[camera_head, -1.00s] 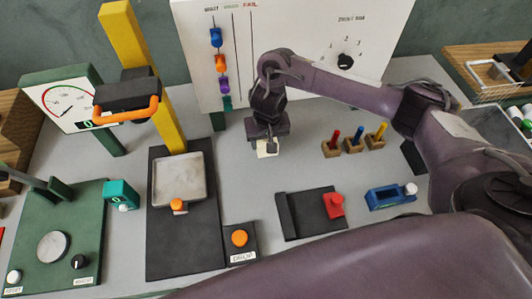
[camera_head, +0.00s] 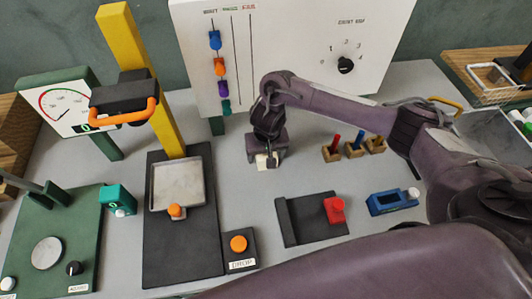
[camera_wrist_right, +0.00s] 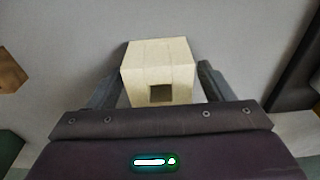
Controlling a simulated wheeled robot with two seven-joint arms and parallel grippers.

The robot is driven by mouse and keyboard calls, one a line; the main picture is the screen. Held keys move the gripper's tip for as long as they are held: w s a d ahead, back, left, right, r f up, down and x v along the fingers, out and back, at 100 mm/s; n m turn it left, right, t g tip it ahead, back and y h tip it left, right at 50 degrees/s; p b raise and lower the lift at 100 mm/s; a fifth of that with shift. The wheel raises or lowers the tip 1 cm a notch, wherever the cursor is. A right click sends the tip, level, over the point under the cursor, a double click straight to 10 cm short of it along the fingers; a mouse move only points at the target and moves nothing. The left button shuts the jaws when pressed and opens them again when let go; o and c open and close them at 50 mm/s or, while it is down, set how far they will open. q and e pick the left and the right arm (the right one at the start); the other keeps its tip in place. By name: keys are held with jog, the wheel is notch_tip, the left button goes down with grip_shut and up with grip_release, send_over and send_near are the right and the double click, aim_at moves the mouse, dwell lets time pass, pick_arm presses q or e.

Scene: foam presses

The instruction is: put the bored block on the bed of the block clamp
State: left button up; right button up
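The bored block (camera_wrist_right: 158,72) is a cream cube with a square hole in its near face. It sits between the two fingers of my right gripper (camera_wrist_right: 160,85), which look closed against its sides. In the head view the block (camera_head: 266,161) shows small and pale under my right gripper (camera_head: 267,156), behind the clamp; its height over the table is hard to tell. The block clamp (camera_head: 312,228) has a dark flat bed, a raised dark jaw at its left and a red part (camera_head: 334,210) at its right. The bed looks empty. My left gripper is not in view.
A press with a yellow column (camera_head: 150,90) and grey plate stands left of the clamp, beside an orange button (camera_head: 238,243). A blue device (camera_head: 392,201) is right of the clamp. Colored pegs in wooden holders (camera_head: 355,149) stand behind. Grey table between block and clamp is clear.

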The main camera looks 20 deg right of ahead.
jog(key=shift+r, duration=0.3)
jog(key=r+p, duration=0.1)
jog(key=r, duration=0.2)
jog(key=r+p, duration=0.2)
jog(key=r, duration=0.2)
jog(key=s+r+p, duration=0.1)
jog(key=r, duration=0.2)
jog(key=shift+s+a+r+p, duration=0.1)
jog(key=shift+r+p, duration=0.25)
jog(key=shift+r, duration=0.05)
jog(key=shift+o, duration=0.5)
jog(key=shift+s+r, duration=0.1)
jog(key=shift+r, duration=0.3)
jog(key=shift+s, duration=0.1)
